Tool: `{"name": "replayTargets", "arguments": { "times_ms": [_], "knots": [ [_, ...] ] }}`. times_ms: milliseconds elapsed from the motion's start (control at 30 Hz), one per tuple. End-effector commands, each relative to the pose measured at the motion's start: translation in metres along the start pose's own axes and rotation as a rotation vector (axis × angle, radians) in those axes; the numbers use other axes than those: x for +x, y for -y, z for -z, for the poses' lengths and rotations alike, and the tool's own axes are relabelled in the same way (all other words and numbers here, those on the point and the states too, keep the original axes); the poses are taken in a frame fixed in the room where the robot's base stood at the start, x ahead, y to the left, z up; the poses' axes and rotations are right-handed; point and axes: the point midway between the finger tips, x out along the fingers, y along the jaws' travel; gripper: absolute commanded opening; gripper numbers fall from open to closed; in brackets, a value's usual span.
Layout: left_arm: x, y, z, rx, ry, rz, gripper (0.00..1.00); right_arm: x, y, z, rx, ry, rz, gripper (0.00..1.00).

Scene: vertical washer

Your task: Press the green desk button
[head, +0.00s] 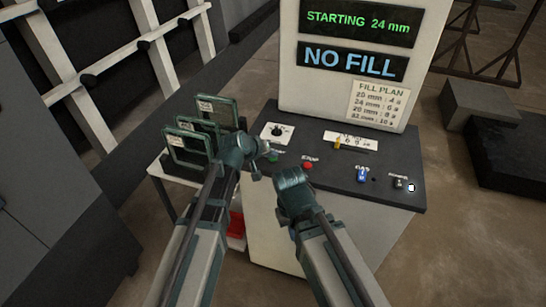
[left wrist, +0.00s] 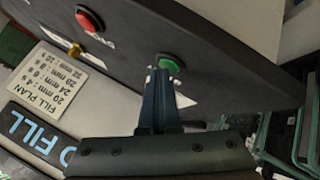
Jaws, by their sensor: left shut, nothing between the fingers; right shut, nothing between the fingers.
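The green button (head: 273,156) is on the dark desk top, left of the red button, partly covered by my left gripper (head: 262,162) in the head view. In the left wrist view the green button (left wrist: 171,64) sits right at the tips of my left gripper (left wrist: 161,72), which is shut and empty. I cannot tell whether the tips touch the button. My right gripper (head: 291,178) is shut and empty, over the desk's front edge, lower and to the right of the left one. Its fingertips are hard to make out.
The red button (head: 308,165), a dial (head: 278,132), a blue switch (head: 362,175) and a black knob (head: 399,183) share the desk top. A screen panel behind reads "STARTING 24 mm" and "NO FILL" (head: 350,61). Green-framed racks (head: 188,150) stand to the left.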

Motion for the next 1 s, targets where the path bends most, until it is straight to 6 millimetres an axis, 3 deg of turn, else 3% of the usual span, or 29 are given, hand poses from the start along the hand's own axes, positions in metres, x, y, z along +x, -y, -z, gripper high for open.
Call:
{"name": "replayTargets", "arguments": {
  "times_ms": [333, 767, 1000],
  "knots": [
    [-0.013, -0.009, 0.009, 0.0, 0.001, 0.0, 0.0, -0.018, -0.002, -0.001, 0.0, 0.0, 0.0, 0.0],
    [-0.014, -0.01, 0.01, 0.0, 0.0, 0.0, 0.0, -0.02, -0.002, -0.001, 0.0, 0.0, 0.0, 0.0],
    [-0.028, -0.02, 0.02, 0.0, 0.0, 0.0, 0.0, -0.039, -0.004, -0.002, 0.0, 0.0, 0.0, 0.0]
  ]
}}
